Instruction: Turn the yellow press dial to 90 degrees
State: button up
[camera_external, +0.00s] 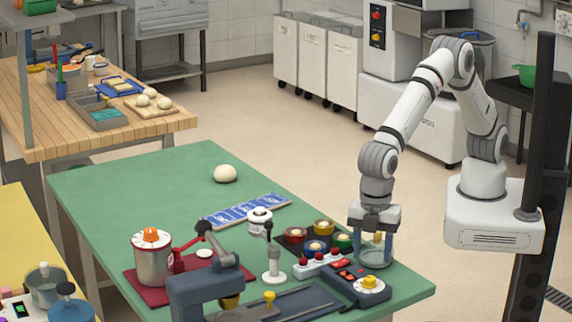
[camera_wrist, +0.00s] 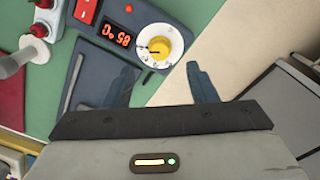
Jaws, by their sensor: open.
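The yellow press dial (camera_external: 370,283) sits on a white round scale at the right end of a dark control panel (camera_external: 345,290). It also shows in the wrist view (camera_wrist: 159,46), with a dark pointer mark on its lower left. A red-lit digit display (camera_wrist: 116,33) is beside it; the digits appear upside down and I cannot read them surely. My gripper (camera_external: 372,250) points down above and behind the dial, apart from it. In the wrist view its two fingers (camera_wrist: 165,82) are spread and empty, and the dial lies just beyond them.
Red knobs (camera_external: 320,258) and several small coloured pots (camera_external: 318,246) stand left of the panel. The green table's right edge (camera_external: 425,294) is close to the dial.

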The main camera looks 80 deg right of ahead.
aim_at(370, 278)
notch_tip(370, 278, down, 7)
jog(key=shift+r+p, duration=0.2)
jog(key=shift+p, duration=0.2)
jog(key=c, duration=1)
jog(key=shift+o, duration=0.2)
jog(key=shift+n+b, duration=0.35)
jog(key=shift+n, duration=0.45)
